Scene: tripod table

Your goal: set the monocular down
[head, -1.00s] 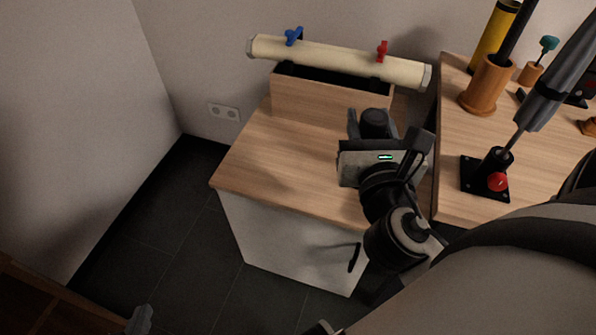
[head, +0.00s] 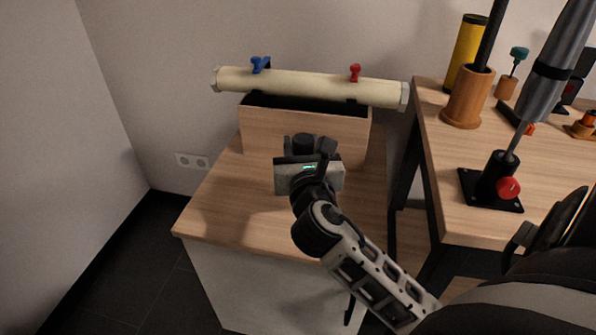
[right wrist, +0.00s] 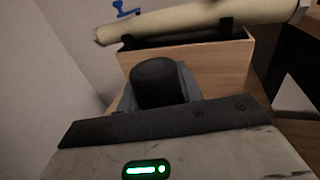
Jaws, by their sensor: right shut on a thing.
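The monocular (right wrist: 158,82) is a short dark cylinder, held between the jaws of my right gripper (head: 304,148). In the head view the monocular (head: 302,143) shows only as a dark stub beyond the gripper body, and most of it is hidden. The gripper is over the wooden top of the low cabinet (head: 215,207), in front of the wooden box. I cannot tell whether the monocular touches the cabinet top. My left gripper does not show in the head view.
A wooden box (head: 262,130) stands at the back of the cabinet, with a long cream tube (head: 310,86) with blue and red knobs across it. A higher table (head: 440,180) with a black tripod mount (head: 490,188) and an orange cup (head: 468,98) is at the right. The cabinet top's left side is clear.

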